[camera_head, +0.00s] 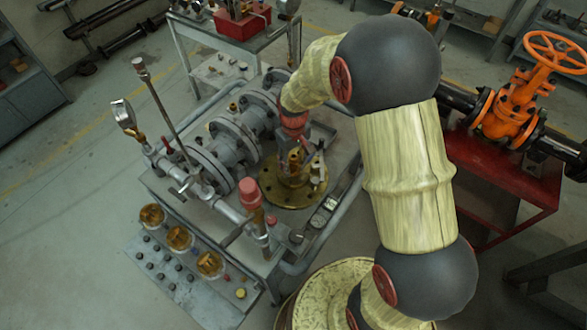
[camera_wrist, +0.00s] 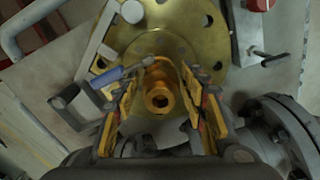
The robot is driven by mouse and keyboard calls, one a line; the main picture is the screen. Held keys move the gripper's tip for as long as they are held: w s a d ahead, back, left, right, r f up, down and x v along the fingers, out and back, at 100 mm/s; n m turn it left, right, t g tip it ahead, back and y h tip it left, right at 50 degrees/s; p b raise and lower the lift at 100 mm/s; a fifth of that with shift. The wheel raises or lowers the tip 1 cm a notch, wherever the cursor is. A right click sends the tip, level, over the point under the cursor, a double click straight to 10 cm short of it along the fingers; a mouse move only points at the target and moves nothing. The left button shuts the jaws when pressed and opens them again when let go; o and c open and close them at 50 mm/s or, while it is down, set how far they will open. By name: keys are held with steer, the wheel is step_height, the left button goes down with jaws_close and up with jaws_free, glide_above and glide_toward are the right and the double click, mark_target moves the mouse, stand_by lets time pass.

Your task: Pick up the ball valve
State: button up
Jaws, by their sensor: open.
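The brass ball valve (camera_head: 294,168) rests upright on or over a round brass flange (camera_head: 272,190) on the grey bench. In the wrist view, the valve's round brass port (camera_wrist: 160,97) faces me. A blue-sleeved lever (camera_wrist: 107,77) reaches left from it to a grey bent piece; I cannot tell whether that piece belongs to the valve. The brass flange (camera_wrist: 190,45) lies behind it. My gripper (camera_wrist: 160,88) is open, with yellow-padded fingers on either side of the valve body. Contact is not visible. In the head view my wrist hangs above the valve and partly hides it.
Grey flanged piping (camera_head: 235,135) runs along the bench to the left of the valve, with a tall gauge (camera_head: 123,113) beyond. A red-capped post (camera_head: 250,193) stands close in front. An orange gate valve (camera_head: 515,105) sits on a red stand at right. The floor at left is clear.

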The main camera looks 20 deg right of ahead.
step_height(320, 180, down, 2)
steer(key=shift+f, duration=0.2)
jaws_close()
stand_by(0.4)
